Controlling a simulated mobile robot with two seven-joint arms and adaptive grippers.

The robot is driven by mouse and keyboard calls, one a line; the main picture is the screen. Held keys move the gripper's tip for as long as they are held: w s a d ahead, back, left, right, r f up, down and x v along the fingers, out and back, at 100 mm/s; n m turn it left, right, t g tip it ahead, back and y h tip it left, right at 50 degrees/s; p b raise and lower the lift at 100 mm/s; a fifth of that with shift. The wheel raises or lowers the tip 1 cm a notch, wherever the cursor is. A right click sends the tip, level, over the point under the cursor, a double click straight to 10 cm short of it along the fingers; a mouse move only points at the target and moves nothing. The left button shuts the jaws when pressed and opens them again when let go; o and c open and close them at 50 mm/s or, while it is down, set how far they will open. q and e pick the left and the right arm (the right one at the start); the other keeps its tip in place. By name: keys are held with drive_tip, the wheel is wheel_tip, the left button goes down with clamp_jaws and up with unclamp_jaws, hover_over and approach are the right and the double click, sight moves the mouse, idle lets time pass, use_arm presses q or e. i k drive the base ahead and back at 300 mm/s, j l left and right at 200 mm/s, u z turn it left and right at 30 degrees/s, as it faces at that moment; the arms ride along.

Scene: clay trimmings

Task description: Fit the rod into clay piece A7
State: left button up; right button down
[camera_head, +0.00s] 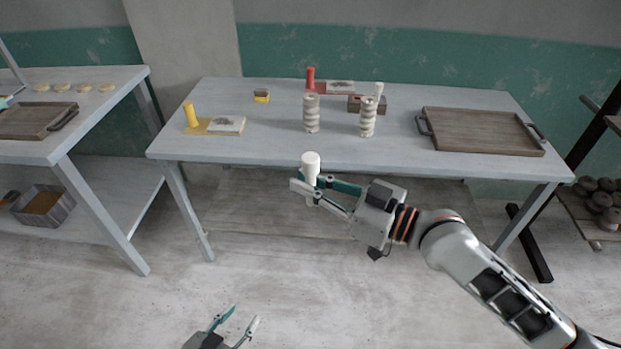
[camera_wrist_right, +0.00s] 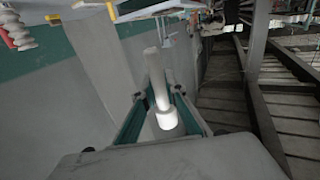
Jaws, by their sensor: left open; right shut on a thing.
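My right gripper (camera_head: 318,188) is shut on a white rod (camera_head: 311,163), which it holds upright in front of the table's front edge. In the right wrist view the rod (camera_wrist_right: 156,75) sticks out from between the fingers and has a wider collar at its near end. Two ribbed, pale clay pieces stand upright on the table: a left one (camera_head: 311,114) and a right one (camera_head: 367,118). No label reads on either, so I cannot tell which is A7. My left gripper (camera_head: 246,314) is open and empty, low in front of the table.
The table (camera_head: 270,148) also holds a yellow-handled tool (camera_head: 190,115), a red-handled one (camera_head: 310,77), a small white cylinder (camera_head: 379,89) behind the right clay piece, and a wooden tray (camera_head: 480,130) at right. A side table (camera_head: 100,85) stands left. The main table's front strip is clear.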

sight(369, 110)
drive_tip(key=i+j, duration=0.2)
drive_tip(key=i, duration=0.2)
drive_tip(key=i+j, duration=0.15)
drive_tip(key=i, duration=0.25)
drive_tip(key=i+j, duration=0.2)
drive_tip(key=i, duration=0.15)
drive_tip(key=l+z, duration=0.05)
